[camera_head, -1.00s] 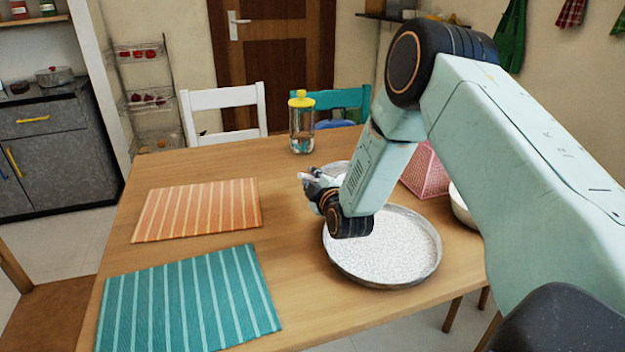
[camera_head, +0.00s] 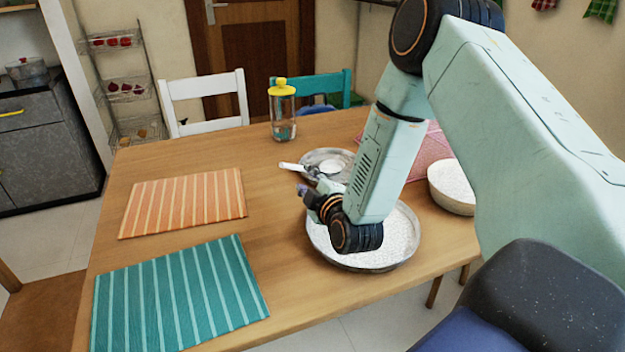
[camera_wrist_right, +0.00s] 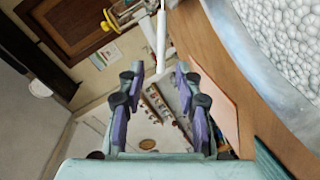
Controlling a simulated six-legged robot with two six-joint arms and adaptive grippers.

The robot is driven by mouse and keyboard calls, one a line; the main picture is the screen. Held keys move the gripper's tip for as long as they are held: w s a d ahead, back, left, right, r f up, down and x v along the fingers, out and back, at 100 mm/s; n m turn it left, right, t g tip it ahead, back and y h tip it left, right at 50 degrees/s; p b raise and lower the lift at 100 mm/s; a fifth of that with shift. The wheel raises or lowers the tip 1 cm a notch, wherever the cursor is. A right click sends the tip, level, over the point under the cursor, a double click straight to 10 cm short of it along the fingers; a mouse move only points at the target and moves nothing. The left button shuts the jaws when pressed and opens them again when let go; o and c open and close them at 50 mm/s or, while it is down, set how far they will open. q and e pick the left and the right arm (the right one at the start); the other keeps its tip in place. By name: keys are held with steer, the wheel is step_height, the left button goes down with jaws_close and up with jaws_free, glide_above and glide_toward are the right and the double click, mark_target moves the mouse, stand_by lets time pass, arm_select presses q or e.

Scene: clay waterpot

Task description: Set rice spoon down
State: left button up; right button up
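The white rice spoon (camera_head: 291,166) rests on the small metal plate (camera_head: 346,157), its bowl on the plate and its handle sticking out over the left rim. My right gripper (camera_head: 306,193) is just in front of the handle and apart from it. In the right wrist view my right gripper (camera_wrist_right: 159,70) has its fingers spread with nothing between them, and the spoon's handle (camera_wrist_right: 161,38) shows just beyond the tips. My left gripper is not in view.
A large round tray of rice (camera_head: 400,262) lies under my right forearm. A yellow-lidded jar (camera_head: 282,110) stands at the back. Orange (camera_head: 185,203) and teal (camera_head: 180,298) placemats lie left.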

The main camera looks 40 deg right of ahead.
steer(key=shift+v, duration=1.4)
steer(key=shift+w, duration=0.1)
